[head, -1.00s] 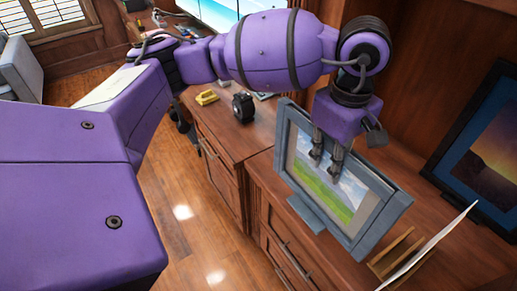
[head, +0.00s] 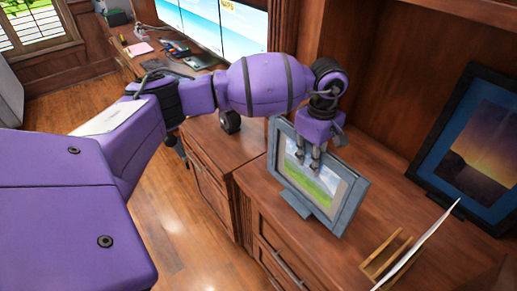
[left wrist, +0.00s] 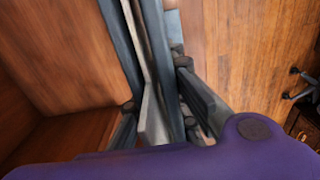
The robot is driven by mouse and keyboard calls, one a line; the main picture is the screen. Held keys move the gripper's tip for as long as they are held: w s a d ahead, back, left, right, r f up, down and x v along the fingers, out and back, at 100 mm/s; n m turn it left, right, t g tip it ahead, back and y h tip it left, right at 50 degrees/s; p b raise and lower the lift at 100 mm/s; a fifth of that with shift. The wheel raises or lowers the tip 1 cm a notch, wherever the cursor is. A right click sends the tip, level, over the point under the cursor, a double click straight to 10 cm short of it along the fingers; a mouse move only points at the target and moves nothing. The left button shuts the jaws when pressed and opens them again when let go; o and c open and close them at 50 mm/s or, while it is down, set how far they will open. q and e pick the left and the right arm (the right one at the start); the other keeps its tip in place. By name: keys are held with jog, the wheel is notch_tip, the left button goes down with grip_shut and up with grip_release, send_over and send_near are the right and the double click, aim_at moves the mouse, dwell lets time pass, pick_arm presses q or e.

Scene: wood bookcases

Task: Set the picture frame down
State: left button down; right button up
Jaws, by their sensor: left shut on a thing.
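The picture frame (head: 318,188) is grey-blue with a green field and sky picture. It leans back a little over the front part of the wooden cabinet top. My left gripper (head: 308,164) reaches down from above and is shut on the picture frame. In the left wrist view, the picture frame (left wrist: 170,75) shows edge-on between the fingers of my left gripper (left wrist: 160,118). I cannot tell whether its lower edge touches the cabinet top. My right gripper is not in view.
A dark picture frame (head: 474,150) with a sunset leans at the back right. A wooden letter holder (head: 388,257) with a white sheet stands at the front right. A black round object (head: 230,122) sits on the lower cabinet at left. Bare cabinet top (head: 375,185) lies between the frames.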

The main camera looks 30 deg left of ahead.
pick_arm(q)
jog(key=shift+d+f, duration=0.1)
jog(key=shift+f, duration=1)
jog(key=c, duration=2.2)
grip_release()
jog(key=shift+f, duration=0.2)
jog(key=o, duration=0.5)
jog(key=shift+c, duration=0.2)
jog(key=shift+r, duration=0.1)
notch_tip(320, 180, up, 12)
jog(key=shift+s+r+b, duration=0.1)
jog(key=shift+b, duration=0.2)
